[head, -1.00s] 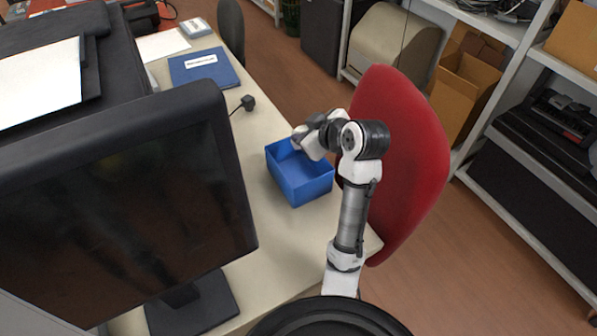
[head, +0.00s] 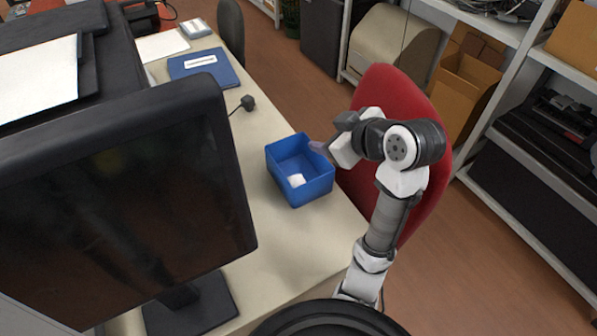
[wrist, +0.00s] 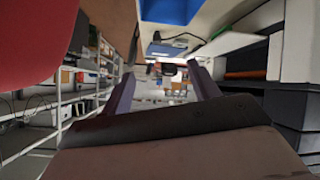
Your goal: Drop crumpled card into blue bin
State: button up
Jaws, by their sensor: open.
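The blue bin (head: 315,187) stands upright on the desk, open at the top. The white crumpled card (head: 296,180) lies inside it, on the floor near the front left wall. My gripper (head: 318,147) is beside the bin's right rim, apart from the card. In the wrist view my gripper (wrist: 160,88) is open, with nothing between its two fingers. Part of the blue bin (wrist: 170,11) shows at the top edge of the wrist view. The card is not visible there.
A large black monitor (head: 120,200) fills the left side. The red chair (head: 385,95) stands behind my arm, at the desk's right edge. A blue folder (head: 203,66) and a small black object (head: 247,103) lie farther back on the desk (head: 262,245). Shelving is at the right.

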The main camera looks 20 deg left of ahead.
jog(key=shift+p+v, duration=0.55)
jog(key=shift+v, duration=1.3)
